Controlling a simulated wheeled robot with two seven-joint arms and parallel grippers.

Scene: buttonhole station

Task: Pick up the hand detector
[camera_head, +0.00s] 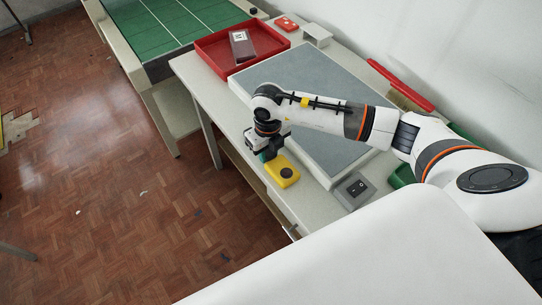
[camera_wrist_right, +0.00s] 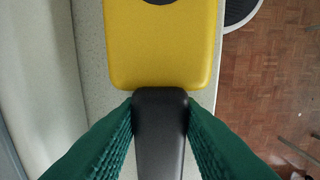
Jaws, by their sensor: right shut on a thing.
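The hand detector has a yellow head (camera_head: 283,172) with a dark round spot and a black handle (camera_wrist_right: 159,130). Its yellow head also fills the top of the right wrist view (camera_wrist_right: 160,50). My right gripper (camera_head: 267,155) is shut on the black handle, with a green finger pad on each side of it. The detector is at the front edge of the light table (camera_head: 248,130); I cannot tell whether it rests on the top or is slightly above it. My left gripper is not in view.
A large grey mat (camera_head: 320,90) covers much of the table behind the detector. A grey switch box (camera_head: 354,190) stands to its right. A red tray (camera_head: 215,58) holding a dark labelled item (camera_head: 241,45) is at the far end. A green-topped table (camera_head: 165,25) stands beyond.

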